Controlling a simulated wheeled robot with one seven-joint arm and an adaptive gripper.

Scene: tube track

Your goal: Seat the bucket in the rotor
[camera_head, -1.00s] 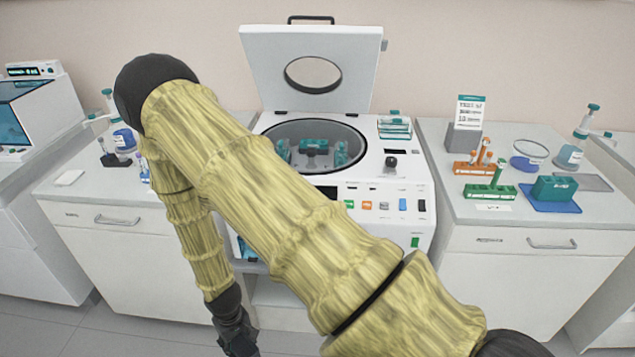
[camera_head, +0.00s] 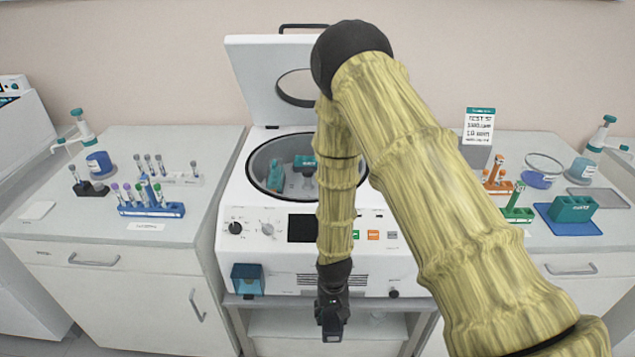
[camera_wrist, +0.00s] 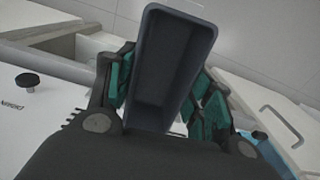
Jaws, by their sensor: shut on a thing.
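My gripper (camera_head: 332,312) hangs low in front of the centrifuge, below its front panel, in the head view. In the wrist view my gripper (camera_wrist: 168,88) is shut on a dark grey rectangular bucket (camera_wrist: 165,65), with teal pads against its two sides. The bucket looks empty inside. In the head view it is small and dark, hard to tell from the gripper. The rotor (camera_head: 292,178) sits in the open bowl of the centrifuge, with teal parts showing. My arm hides the right part of the bowl, so I cannot see all the rotor places.
The white centrifuge (camera_head: 262,212) has its lid (camera_head: 265,75) raised behind the bowl. A blue box (camera_head: 247,279) is at its lower left front. The left bench holds racks of tubes (camera_head: 150,208). The right bench holds a teal block (camera_head: 573,208) on a blue mat.

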